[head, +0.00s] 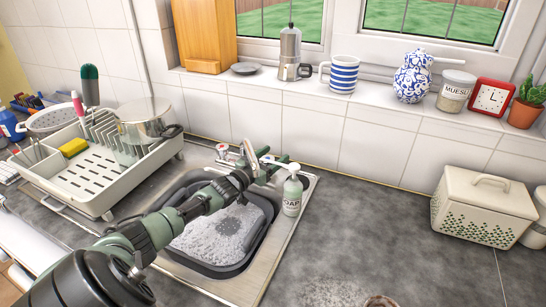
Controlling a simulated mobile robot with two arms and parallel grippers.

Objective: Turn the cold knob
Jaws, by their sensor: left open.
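My left gripper (265,158) reaches over the sink from the lower left. Its jaws are open at the tap area behind the basin. A white tap knob with a red mark (222,151) shows just left of the gripper. The cold knob cannot be made out clearly; the gripper covers the right part of the tap. I cannot tell whether the fingers touch a knob. The dark sink basin (262,238) holds foamy, soapy water below my arm. My right gripper is not in view.
A soap bottle (292,195) stands close to the right of the gripper. A dish rack (92,200) with a pot and utensils stands at the left. The sill above holds a moka pot (290,55) and a striped mug (344,74). The counter right of the sink is mostly clear.

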